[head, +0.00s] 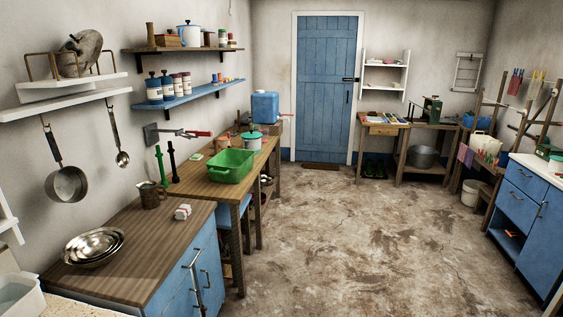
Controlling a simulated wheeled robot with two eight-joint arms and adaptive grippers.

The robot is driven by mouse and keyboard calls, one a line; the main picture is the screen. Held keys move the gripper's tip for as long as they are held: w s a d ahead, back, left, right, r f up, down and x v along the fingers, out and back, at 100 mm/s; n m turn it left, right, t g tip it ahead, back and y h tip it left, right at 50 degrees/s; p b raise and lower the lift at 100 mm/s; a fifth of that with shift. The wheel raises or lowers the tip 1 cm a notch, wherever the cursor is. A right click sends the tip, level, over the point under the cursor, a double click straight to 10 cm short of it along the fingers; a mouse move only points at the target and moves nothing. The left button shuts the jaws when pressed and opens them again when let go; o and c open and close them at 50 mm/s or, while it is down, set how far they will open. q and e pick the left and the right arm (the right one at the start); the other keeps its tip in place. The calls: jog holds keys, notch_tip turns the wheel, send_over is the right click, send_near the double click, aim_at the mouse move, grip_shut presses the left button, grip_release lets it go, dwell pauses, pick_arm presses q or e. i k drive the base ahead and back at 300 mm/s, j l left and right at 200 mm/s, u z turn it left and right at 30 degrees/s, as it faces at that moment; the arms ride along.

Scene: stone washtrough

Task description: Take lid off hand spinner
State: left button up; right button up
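No object is plainly a hand spinner. The likeliest one is a white round tub (251,144) with a green lid (251,134) on top, on the wooden table along the left wall, behind a green basin (230,166). The lid sits on the tub, and a small knob seems to stand on it. Another white item with green (556,164) is partly cut off at the right edge, on the right counter; I cannot tell what it is. Neither of my grippers is in view.
A wooden-topped blue cabinet (135,235) with metal bowls (93,246) stands at the near left. A blue cabinet (530,215) stands at the right. A blue box (265,106) is beyond the tub. The floor (330,240) between is clear up to the blue door (326,90).

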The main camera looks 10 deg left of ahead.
aim_at(251, 134)
jog(key=i+l, duration=0.1)
jog(key=i, duration=4.35)
jog(key=j+u, duration=0.05)
jog(key=j, duration=0.05)
